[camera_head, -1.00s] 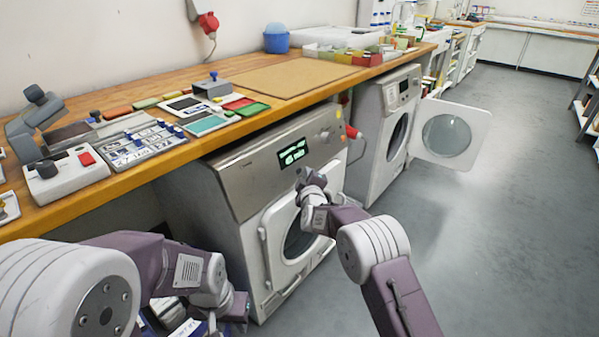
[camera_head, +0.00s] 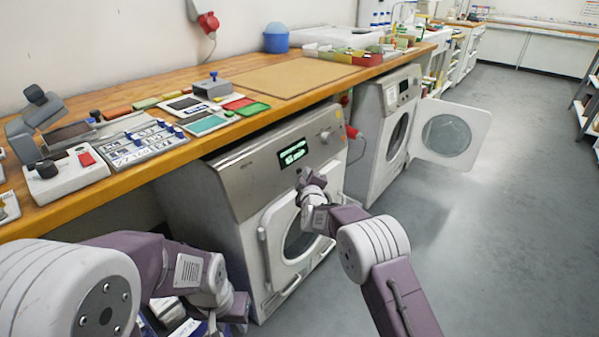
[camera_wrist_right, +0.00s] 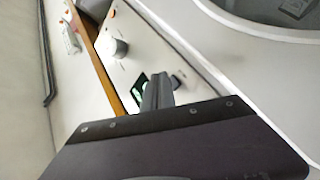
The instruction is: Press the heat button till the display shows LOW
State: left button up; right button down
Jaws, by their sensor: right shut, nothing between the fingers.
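The near machine (camera_head: 236,178) has a grey control panel with a small dark display (camera_head: 292,152). It shows two lines of green text, too small to read surely. My right gripper (camera_head: 311,178) is shut and empty, its tips at the panel just below and right of the display. In the right wrist view the closed fingers (camera_wrist_right: 158,90) point at the panel beside the display (camera_wrist_right: 137,94), partly covering it. Whether they touch is unclear. The heat button cannot be made out; the fingers may hide it. My left gripper (camera_head: 236,308) is low at left, its jaws unclear.
A round knob (camera_head: 325,136) sits on the panel's right end; it also shows in the right wrist view (camera_wrist_right: 114,46). The wooden worktop (camera_head: 165,160) overhangs the machine. A second machine (camera_head: 376,150) stands behind with its round door (camera_head: 447,136) open.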

jog(key=shift+w+a+f+p, duration=0.1)
jog(key=shift+w+a+p, duration=0.15)
jog(key=shift+a+p, duration=0.15)
jog(key=shift+w+a+f+p, duration=0.1)
jog(key=shift+w+a+p, duration=0.1)
jog(key=shift+p, duration=0.15)
dwell(0.5)
dwell(0.3)
jog(key=shift+s+d+r, duration=0.2)
jog(key=shift+s+d, duration=0.25)
jog(key=shift+d, duration=0.15)
jog(key=shift+s+d+r+p, duration=0.15)
jog(key=shift+s+d+r, duration=0.1)
jog(key=shift+s+d, duration=0.3)
jog(key=shift+s+d+r+p, duration=0.15)
jog(key=shift+s+d+r, duration=0.2)
jog(key=shift+d, duration=0.4)
jog(key=shift+s+d+r+p, duration=0.15)
jog(key=shift+s+d+r, duration=0.05)
jog(key=shift+s+d, duration=0.4)
jog(key=shift+w, duration=0.15)
